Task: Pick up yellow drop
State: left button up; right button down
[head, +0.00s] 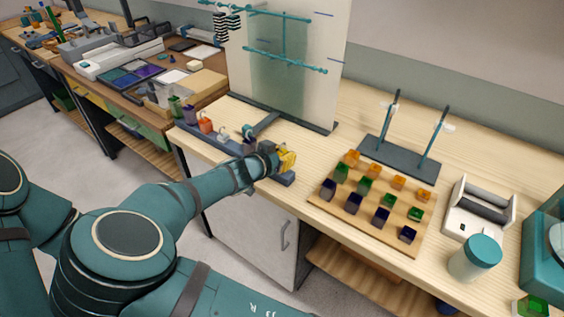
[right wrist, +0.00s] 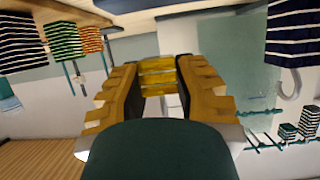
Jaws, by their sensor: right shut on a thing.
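The yellow drop (right wrist: 158,78) is a translucent, ridged yellow block. In the right wrist view it sits between the two tan, toothed fingers of my right gripper (right wrist: 158,92), which are shut on it. In the head view my right gripper (head: 286,159) is at the right end of the long dark rack (head: 232,148), near the bench's front edge. There I cannot separate the drop from the yellowish fingers. I cannot tell whether the drop still touches the rack. My left gripper is out of view.
Other drops stand along the rack, including an orange one (head: 205,125) and a whitish one (head: 222,135). A panel (head: 285,75) with teal rods stands behind. A wooden board (head: 335,210) of coloured blocks and a two-rod stand (head: 400,160) are on the right.

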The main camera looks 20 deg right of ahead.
pick_arm(q)
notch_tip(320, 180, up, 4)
jog(key=p, duration=0.3)
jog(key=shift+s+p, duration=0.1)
jog(key=shift+p, duration=0.3)
pick_arm(e)
notch_tip(320, 180, up, 24)
